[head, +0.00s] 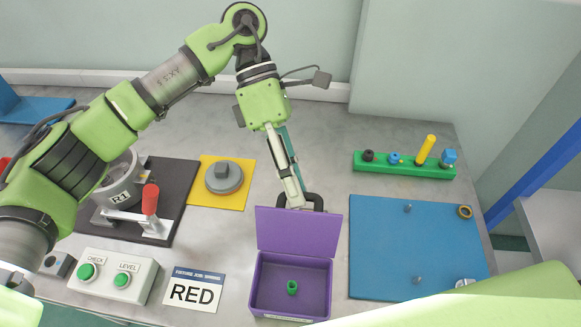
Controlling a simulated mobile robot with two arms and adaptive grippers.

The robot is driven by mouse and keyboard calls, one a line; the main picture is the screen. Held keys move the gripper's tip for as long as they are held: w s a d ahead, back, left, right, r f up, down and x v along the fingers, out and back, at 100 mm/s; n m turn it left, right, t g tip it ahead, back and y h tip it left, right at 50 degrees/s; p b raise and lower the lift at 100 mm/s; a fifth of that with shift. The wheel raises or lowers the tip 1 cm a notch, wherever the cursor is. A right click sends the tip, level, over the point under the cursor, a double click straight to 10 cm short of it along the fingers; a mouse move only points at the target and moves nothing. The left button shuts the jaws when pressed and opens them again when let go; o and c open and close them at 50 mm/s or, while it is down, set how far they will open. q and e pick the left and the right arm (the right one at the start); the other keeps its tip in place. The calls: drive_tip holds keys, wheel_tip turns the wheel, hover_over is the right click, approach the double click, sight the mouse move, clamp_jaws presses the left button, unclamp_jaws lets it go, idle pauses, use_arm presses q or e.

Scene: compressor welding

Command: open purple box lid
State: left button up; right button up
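The purple box (291,285) stands at the front middle of the table. Its purple lid (298,231) stands raised at the back edge, so the box is open. A small green ring-like part (292,287) lies inside. My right gripper is not in view.
A blue mat (400,246) with small pegs lies to the right, and a green rack (405,168) with several parts is behind it. A RED sign (194,290) and a button box (113,276) are at left. A yellow plate (232,196) holds a grey disc.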

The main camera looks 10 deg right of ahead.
use_arm(q)
drive_tip(key=v, duration=1.2)
drive_tip(key=shift+s+f, duration=0.15)
drive_tip(key=shift+f, duration=0.05)
